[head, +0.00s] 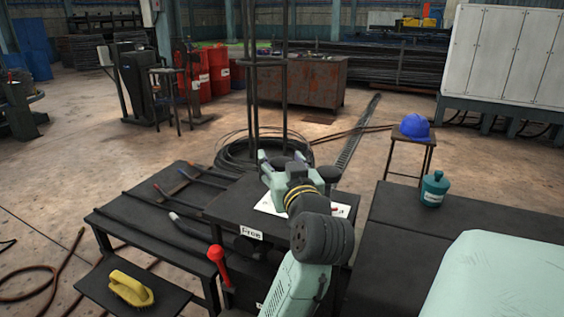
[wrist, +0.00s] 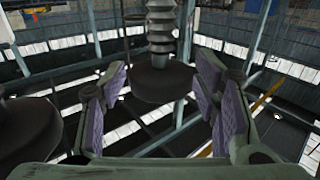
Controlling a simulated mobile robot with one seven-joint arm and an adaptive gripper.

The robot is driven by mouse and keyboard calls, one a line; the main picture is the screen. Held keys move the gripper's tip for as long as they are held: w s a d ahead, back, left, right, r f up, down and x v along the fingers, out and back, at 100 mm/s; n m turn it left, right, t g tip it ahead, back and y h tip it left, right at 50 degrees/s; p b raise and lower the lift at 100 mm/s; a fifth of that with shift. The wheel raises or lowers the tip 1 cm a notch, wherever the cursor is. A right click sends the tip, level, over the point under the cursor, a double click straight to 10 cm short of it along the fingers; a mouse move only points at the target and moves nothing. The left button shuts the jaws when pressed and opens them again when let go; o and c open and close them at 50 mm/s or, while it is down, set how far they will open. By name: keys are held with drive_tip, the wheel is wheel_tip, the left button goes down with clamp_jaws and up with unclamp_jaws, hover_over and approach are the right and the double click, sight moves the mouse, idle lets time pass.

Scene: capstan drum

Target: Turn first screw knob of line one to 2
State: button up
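My gripper (head: 280,158) is held over the dark table with the "Free" label (head: 250,233) in the head view. In the wrist view its two purple-padded fingers (wrist: 163,78) are spread wide apart and hold nothing. A round black screw knob (wrist: 157,88) with a ribbed grey stem shows between and beyond the fingertips. I see no finger touching it. A second dark round knob (wrist: 24,132) is at the left edge of the wrist view. In the head view one dark round knob (head: 328,172) shows right of my wrist. The numbers and line marks are not readable.
A red-handled lever (head: 217,258) stands at the table's front left. A yellow brush (head: 131,288) lies on a low shelf. Rods lie on the left bench (head: 130,215). A teal bottle (head: 434,188) stands on the right table. A stool holds a blue helmet (head: 415,127).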

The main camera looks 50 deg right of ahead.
drive_tip(key=shift+o, duration=0.2)
wheel_tip(320, 180, up, 10)
idle(0.6)
idle(0.5)
